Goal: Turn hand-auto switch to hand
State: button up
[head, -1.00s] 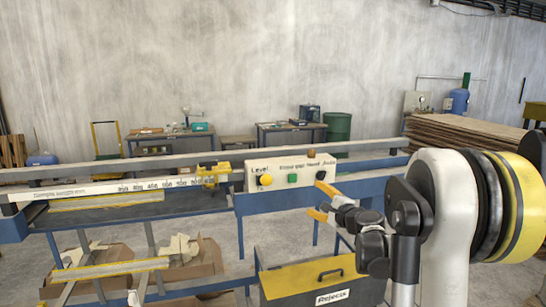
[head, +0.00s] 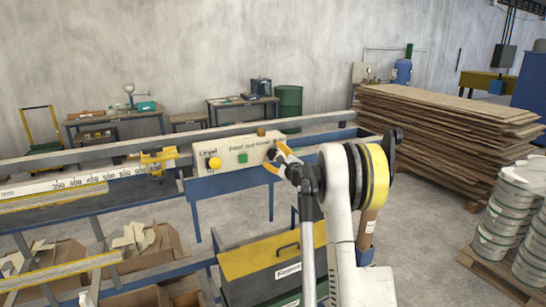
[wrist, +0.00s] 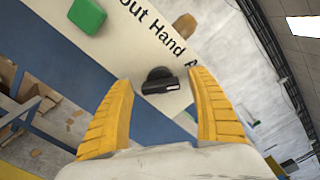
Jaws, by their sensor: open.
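The hand-auto switch is a black knob with a white mark on its handle (wrist: 168,84), on the cream control panel (head: 207,180) beside the printed word "Hand". My gripper (wrist: 161,88) has two yellow ribbed fingers, open, one on each side of the knob in the wrist view, with a gap on both sides. In the head view my gripper (head: 277,160) is at the right end of the panel and largely covers the switch. I cannot tell how deep the fingertips are relative to the knob.
A green button (wrist: 88,16) and a yellow knob (head: 214,163) sit left of the switch on the panel. A brown knob (wrist: 184,26) sticks up at the panel's top edge. A yellow-lided bin (head: 262,254) stands below. Stacked boards (head: 450,120) are at the right.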

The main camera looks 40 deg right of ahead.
jog(key=shift+w, duration=0.25)
jog(key=c, duration=1.2)
jog(key=shift+o, duration=0.2)
jog(key=shift+n, duration=0.4)
jog(key=n+b, duration=0.1)
jog(key=n, duration=0.1)
jog(key=shift+n, duration=0.4)
jog(key=n+b, duration=0.1)
jog(key=n, duration=0.2)
jog(key=shift+f+n, duration=0.1)
jog(key=shift+n, duration=0.2)
jog(key=n+b, duration=0.1)
jog(key=n, duration=0.5)
jog(key=shift+f+n, duration=0.1)
jog(key=shift+n, duration=0.2)
